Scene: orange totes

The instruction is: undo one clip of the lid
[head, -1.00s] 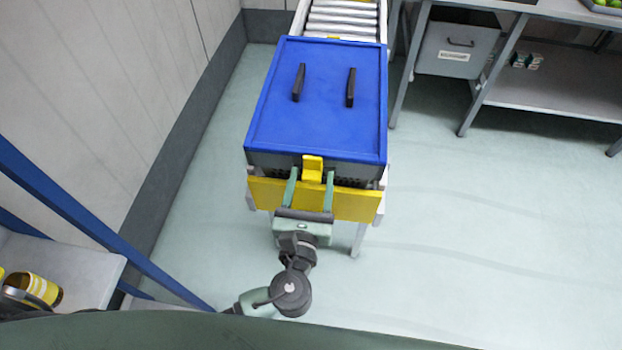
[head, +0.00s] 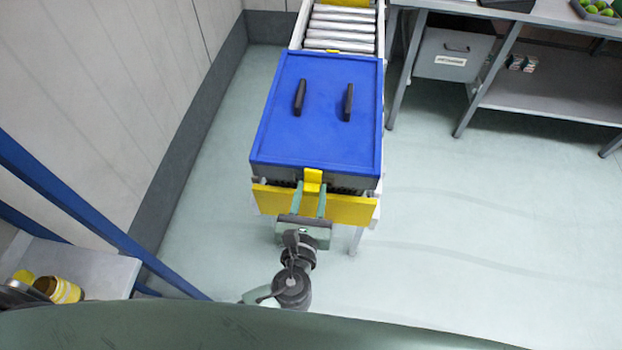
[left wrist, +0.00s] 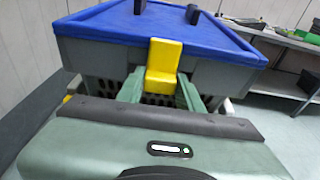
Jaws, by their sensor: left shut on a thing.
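The blue lid (head: 320,110) with two black handles lies on a grey tote (head: 350,182). One yellow clip (head: 313,176) sits at the middle of the near edge. In the left wrist view the clip (left wrist: 163,62) stands upright against the grey wall, its top overlapping the blue rim. My left gripper (head: 311,186) is at the clip, with one green finger on each side, shut on it. The fingers partly hide the tote wall and the clip's lower end. Clips on the other sides are not visible. My right gripper is not in view.
The tote stands on a roller conveyor (head: 340,35) with a yellow end board (head: 350,211) below the clip. A grey workbench (head: 560,97) with shelves is at the back right. A wall is at the left. The floor (head: 480,220) to the right is clear.

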